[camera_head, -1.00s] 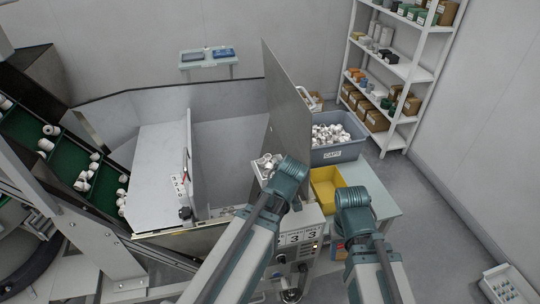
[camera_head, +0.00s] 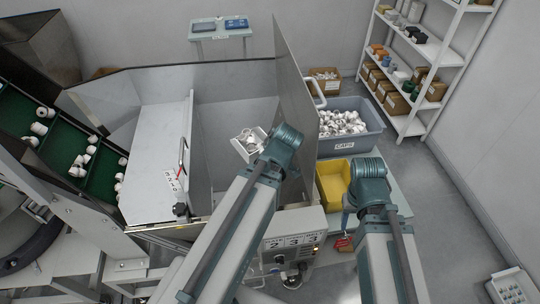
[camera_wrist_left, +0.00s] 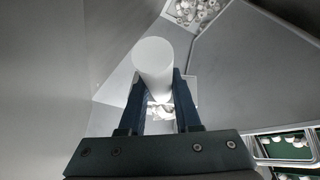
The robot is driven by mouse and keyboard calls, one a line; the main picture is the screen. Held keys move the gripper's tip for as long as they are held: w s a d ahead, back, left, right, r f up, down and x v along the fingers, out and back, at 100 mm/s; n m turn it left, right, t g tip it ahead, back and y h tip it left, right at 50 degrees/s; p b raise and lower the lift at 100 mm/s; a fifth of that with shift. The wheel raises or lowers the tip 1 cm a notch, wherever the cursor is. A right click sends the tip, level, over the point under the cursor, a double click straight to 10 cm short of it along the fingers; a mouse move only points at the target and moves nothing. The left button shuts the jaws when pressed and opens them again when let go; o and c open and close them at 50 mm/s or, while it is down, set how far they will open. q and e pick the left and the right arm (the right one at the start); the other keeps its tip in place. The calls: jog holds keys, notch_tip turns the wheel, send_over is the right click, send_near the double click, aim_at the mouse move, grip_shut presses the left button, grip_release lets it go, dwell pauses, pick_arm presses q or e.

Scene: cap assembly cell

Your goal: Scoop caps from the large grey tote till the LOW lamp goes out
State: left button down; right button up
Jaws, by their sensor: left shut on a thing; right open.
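The large grey tote (camera_head: 345,146), labelled CAPS, holds a pile of white caps (camera_head: 340,123) at the right of the head view. My left arm reaches over the hopper (camera_head: 222,150). A scoop (camera_head: 238,147) with several caps in it is at that arm's end, inside the upright panel. In the left wrist view my left gripper (camera_wrist_left: 157,100) is shut on the scoop's white round handle (camera_wrist_left: 153,62). My right gripper (camera_head: 347,220) is open, low beside the yellow bin, and partly hidden by its wrist. The control box (camera_head: 292,240) is in view; the LOW lamp's state is too small to tell.
A tall grey panel (camera_head: 296,100) stands between hopper and tote. The yellow bin (camera_head: 333,178) sits in front of the tote. A green conveyor (camera_head: 60,150) with caps is at left. A shelf rack (camera_head: 440,50) stands at back right, with clear floor before it.

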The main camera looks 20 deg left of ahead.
pick_arm(q)
jog(key=shift+f+b, duration=0.3)
jog(key=shift+f, duration=0.45)
jog(key=a+r+g+h+p, duration=0.1)
jog(key=r+p, duration=0.1)
jog(key=p, duration=0.1)
jog(key=w+a+r+g+h+p, duration=0.1)
jog(key=r+h+p, duration=0.1)
jog(key=p, duration=0.1)
jog(key=w+a+r+g+h+p, duration=0.1)
jog(key=r+h+p, duration=0.1)
jog(key=p, duration=0.1)
jog(key=shift+w+a+r, duration=0.1)
jog(key=shift+a+r, duration=0.05)
jog(key=shift+r, duration=0.25)
jog(key=w+a+r+g+h+p, duration=0.1)
jog(key=w+a+r+g+h, duration=0.2)
jog(key=a+r+h, duration=0.1)
jog(key=shift+w+a+r+n+h, duration=0.3)
jog(key=shift+a+n+h, duration=0.1)
jog(key=shift+a+h, duration=0.65)
jog(key=shift+a, duration=0.1)
